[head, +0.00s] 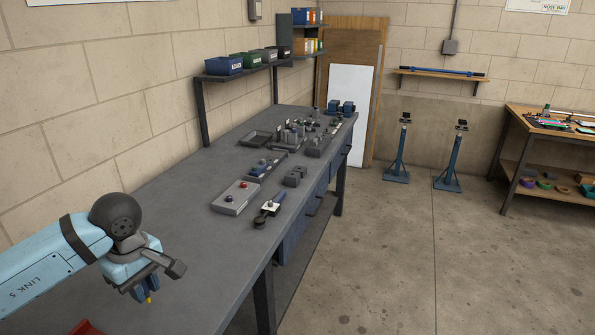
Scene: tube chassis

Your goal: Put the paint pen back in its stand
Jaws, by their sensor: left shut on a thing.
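My left gripper (143,288) is at the lower left, over the near part of the grey workbench. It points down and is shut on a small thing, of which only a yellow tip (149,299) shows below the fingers. This looks like the paint pen, but my gripper hides most of it. A red object (86,328) is cut off by the bottom edge, below and left of the gripper; I cannot tell whether it is the pen's stand. No stand can be made out clearly elsewhere. My right gripper is not in view.
On the workbench (178,208), a grey control box (236,197) with a red button stands beyond my gripper. A blue-handled tool (269,208) lies near the bench edge. Fixtures and trays crowd the far end. The bench between my gripper and the control box is clear.

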